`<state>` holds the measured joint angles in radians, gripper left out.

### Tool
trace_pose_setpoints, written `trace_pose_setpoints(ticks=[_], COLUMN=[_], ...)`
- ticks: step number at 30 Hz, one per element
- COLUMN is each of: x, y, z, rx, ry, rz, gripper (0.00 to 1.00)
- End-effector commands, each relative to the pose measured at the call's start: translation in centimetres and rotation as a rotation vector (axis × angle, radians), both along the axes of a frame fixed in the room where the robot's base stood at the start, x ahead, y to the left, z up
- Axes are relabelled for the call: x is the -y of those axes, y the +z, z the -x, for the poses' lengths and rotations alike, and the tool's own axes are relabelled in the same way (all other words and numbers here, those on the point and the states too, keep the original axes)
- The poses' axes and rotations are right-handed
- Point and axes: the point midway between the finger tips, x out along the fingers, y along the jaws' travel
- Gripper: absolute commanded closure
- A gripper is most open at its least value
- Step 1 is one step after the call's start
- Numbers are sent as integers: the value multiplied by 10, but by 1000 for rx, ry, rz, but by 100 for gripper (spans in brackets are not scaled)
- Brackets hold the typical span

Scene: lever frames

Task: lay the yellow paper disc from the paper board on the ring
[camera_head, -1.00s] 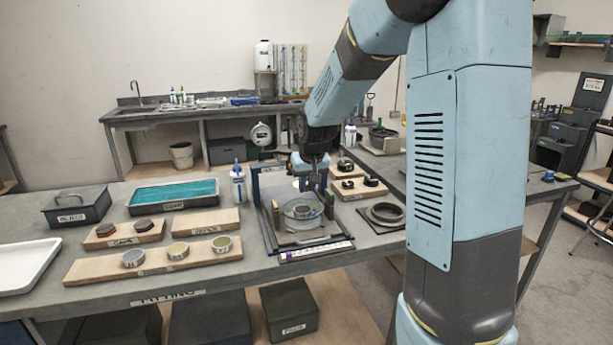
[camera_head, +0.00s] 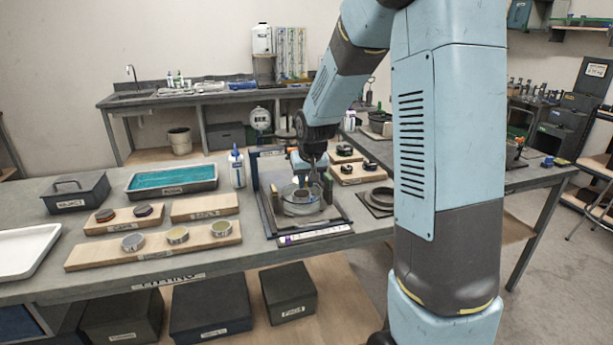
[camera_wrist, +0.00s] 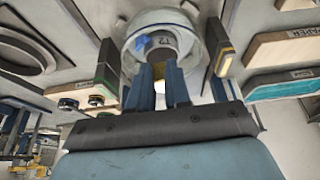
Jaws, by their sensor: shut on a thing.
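A clear round dish (camera_head: 301,208) stands on the framed stand at the middle of the bench. A grey ring (camera_head: 301,196) is inside it; the ring marked T2 (camera_wrist: 161,41) also shows in the wrist view, with a blue patch at its left. My gripper (camera_head: 309,182) points down just over the dish. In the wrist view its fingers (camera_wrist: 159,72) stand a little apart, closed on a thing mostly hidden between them. I take it for the yellow paper disc, but its colour and shape do not show. The paper board (camera_head: 205,206) is bare.
A dark frame with an upright back and a front scale strip (camera_head: 314,234) surrounds the dish. A board with three tins (camera_head: 85,257) and a teal tray (camera_head: 171,181) are left. A dark round plate (camera_head: 379,198) and a small board with black rings (camera_head: 352,173) are right.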

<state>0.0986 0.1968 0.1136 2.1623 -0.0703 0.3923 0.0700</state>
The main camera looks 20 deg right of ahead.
Motion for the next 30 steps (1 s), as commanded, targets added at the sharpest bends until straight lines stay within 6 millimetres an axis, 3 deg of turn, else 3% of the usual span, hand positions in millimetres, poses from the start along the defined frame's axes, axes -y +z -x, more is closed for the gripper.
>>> trace_pose_setpoints(ticks=[18, 30], x=[0, 0], y=[-34, -42], z=[0, 0], rx=[-1, 0], ry=[2, 1], rz=[1, 0], gripper=[100, 100])
